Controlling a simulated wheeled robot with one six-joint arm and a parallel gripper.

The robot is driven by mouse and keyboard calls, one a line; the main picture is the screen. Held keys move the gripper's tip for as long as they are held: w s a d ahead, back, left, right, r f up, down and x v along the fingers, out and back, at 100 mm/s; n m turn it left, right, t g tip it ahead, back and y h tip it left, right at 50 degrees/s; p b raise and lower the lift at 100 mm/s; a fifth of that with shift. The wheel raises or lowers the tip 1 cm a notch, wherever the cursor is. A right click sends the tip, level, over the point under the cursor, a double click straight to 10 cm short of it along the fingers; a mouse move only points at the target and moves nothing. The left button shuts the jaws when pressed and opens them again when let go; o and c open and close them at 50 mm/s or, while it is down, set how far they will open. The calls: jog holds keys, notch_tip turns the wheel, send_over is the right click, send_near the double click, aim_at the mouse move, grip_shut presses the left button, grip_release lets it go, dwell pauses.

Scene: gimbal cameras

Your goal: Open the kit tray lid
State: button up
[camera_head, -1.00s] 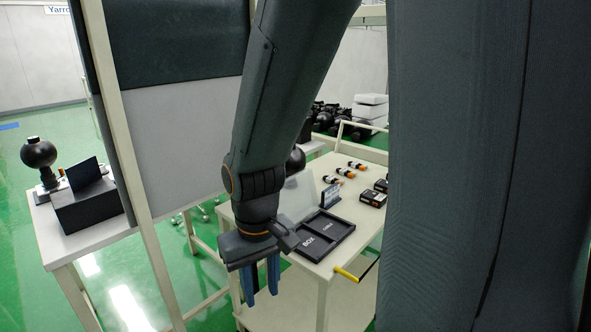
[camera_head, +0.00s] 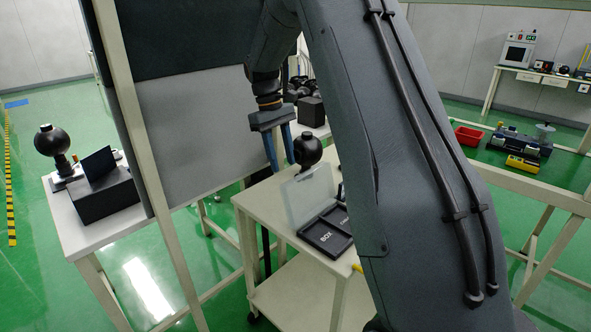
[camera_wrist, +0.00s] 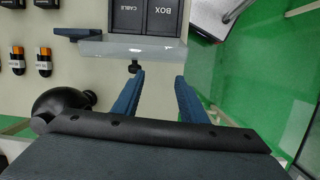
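The kit tray (camera_head: 312,238) is a black box marked BOX on the cream table. Its clear lid (camera_head: 308,194) stands raised, steeply tilted, at the tray's back edge. In the wrist view the tray (camera_wrist: 147,33) is at the top, and the lid (camera_wrist: 130,49) shows nearly edge-on as a pale strip, with a small black knob (camera_wrist: 134,67) below it. My gripper (camera_head: 280,168) is open and empty, above and behind the lid. Its blue fingers also show in the wrist view (camera_wrist: 160,76), apart from the lid.
A black ball (camera_head: 307,150) stands behind the lid; it also shows at left in the wrist view (camera_wrist: 60,100). Orange-banded items (camera_wrist: 44,62) lie at the left there. A grey panel (camera_head: 190,130) stands left of the table (camera_head: 262,205).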

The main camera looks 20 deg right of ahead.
jog(key=w+d+g, duration=0.1)
jog(key=w+d, duration=0.2)
jog(key=w, duration=0.1)
jog(key=p, duration=0.3)
send_near(307, 193)
jog(key=shift+w+a+f+n+g, duration=0.15)
jog(key=shift+w+f, duration=0.15)
jog(key=shift+f, duration=0.25)
jog(key=shift+w+f+n+g, duration=0.1)
jog(key=shift+w+f, duration=0.25)
jog(key=shift+f, duration=0.25)
jog(key=shift+w+a+f+n+g, duration=0.15)
jog(key=shift+w+f, duration=0.15)
jog(key=shift+f, duration=0.25)
grip_shut()
